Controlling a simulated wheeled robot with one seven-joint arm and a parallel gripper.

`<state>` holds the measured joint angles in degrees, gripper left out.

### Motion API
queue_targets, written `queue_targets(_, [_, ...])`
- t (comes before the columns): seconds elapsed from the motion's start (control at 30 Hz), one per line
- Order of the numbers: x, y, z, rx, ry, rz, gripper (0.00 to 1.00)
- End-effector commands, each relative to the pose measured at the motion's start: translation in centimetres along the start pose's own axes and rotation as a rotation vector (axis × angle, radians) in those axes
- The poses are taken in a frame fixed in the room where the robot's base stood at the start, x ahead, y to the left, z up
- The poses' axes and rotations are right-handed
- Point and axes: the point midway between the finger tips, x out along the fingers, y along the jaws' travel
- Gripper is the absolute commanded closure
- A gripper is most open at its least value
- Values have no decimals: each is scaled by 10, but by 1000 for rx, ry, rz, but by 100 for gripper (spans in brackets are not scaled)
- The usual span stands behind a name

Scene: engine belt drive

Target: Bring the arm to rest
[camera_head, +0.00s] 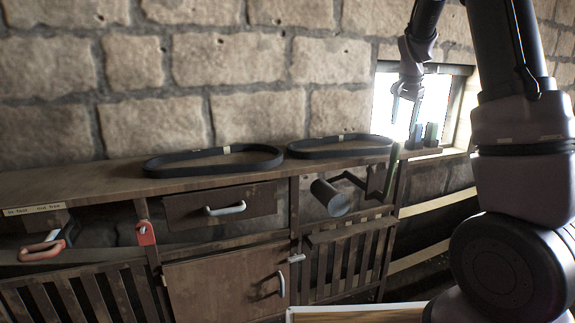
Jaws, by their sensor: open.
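My gripper (406,95) hangs at the upper right, in front of the bright window. Its jaws are apart, and I see nothing held between them. It is above the right end of the wooden cabinet and apart from the cabinet top. My dark arm comes down from the top edge, and its larger links fill the right side of the view. Part of the arm is cut off by the top and right edges.
A black belt (160,167) and a second black belt (340,154) lie on the cabinet top (80,184). A grey cylinder (330,198) sticks out below. Small blocks (430,135) stand by the window (436,95). A stone wall (230,60) rises behind.

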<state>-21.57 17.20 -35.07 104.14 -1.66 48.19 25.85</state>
Motion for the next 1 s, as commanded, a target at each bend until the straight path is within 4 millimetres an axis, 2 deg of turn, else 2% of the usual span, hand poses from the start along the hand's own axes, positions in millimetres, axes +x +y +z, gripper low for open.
queue_targets(0.03, [-21,9,10,-8,-28,-42,31])
queue_targets(0.2, [-81,37,56,-86,-94,-164,31])
queue_targets(0.4, [-146,76,117,-220,-108,-289,31])
queue_targets(0.5, [-172,98,150,-299,-89,-337,31])
queue_targets(0.6, [-191,122,183,-380,-56,-370,31])
queue_targets(0.73, [-203,148,218,-467,-9,-390,31])
queue_targets(0.83, [-206,160,235,-513,19,-392,31])
queue_targets(1.0, [-206,170,246,-545,39,-391,31])
